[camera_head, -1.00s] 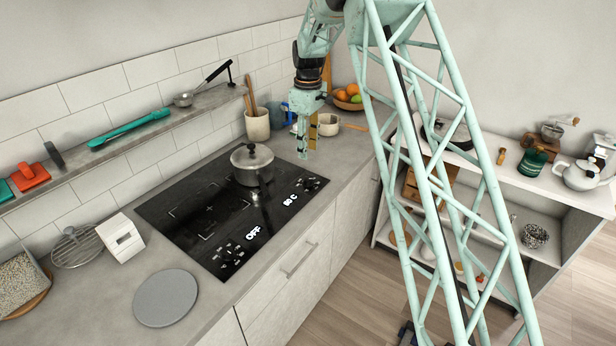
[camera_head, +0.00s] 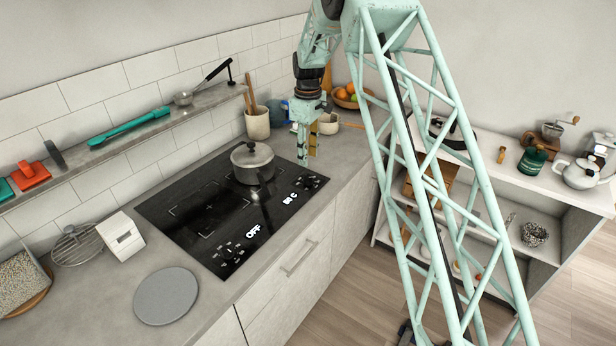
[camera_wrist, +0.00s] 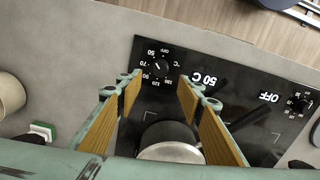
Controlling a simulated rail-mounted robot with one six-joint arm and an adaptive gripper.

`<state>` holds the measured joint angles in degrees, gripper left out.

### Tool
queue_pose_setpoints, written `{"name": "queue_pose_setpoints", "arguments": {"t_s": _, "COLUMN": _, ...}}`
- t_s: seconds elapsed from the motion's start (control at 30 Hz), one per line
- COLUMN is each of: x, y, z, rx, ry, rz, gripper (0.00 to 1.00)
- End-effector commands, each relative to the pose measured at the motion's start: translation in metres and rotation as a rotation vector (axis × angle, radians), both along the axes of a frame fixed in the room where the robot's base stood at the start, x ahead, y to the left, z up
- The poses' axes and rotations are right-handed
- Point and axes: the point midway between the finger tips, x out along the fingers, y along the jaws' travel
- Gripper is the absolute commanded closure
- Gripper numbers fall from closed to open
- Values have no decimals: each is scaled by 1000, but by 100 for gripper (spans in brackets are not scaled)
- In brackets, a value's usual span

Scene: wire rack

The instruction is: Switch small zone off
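The black cooktop (camera_head: 215,215) is set in the grey counter. Its right-hand display (camera_head: 290,198) shows a temperature, which reads 50 C in the wrist view (camera_wrist: 203,79); the left-hand display (camera_head: 252,231) reads OFF. A round dial (camera_wrist: 158,68) marked with temperatures lies by the 50 C display; it also shows in the head view (camera_head: 310,181). A lidded metal pot (camera_head: 252,163) stands on the back right of the cooktop. My gripper (camera_wrist: 160,88) is open and empty, its fingertips on either side of the dial in the wrist view. Their height above it is unclear.
A second dial (camera_wrist: 299,103) lies by the OFF display. A utensil crock (camera_head: 257,124), a mug (camera_head: 328,124) and a fruit bowl (camera_head: 346,98) stand behind the cooktop's right end. A wall shelf (camera_head: 120,140) runs above its back.

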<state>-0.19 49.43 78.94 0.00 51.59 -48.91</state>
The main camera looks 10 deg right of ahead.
Motion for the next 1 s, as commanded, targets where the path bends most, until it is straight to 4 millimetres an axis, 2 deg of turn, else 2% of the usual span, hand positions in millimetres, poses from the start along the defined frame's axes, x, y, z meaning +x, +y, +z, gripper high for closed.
{"name": "queue_pose_setpoints", "arguments": {"t_s": 0.6, "x": -1, "y": 0, "z": -81, "rx": 0, "ry": 3, "rz": 0, "gripper": 65}}
{"name": "queue_pose_setpoints", "arguments": {"t_s": 0.8, "x": 0, "y": 0, "z": -96, "rx": 0, "ry": 0, "rz": 0, "gripper": 65}}
{"name": "queue_pose_setpoints", "arguments": {"t_s": 1.0, "x": 0, "y": 0, "z": -102, "rx": 0, "ry": 0, "rz": 0, "gripper": 65}}
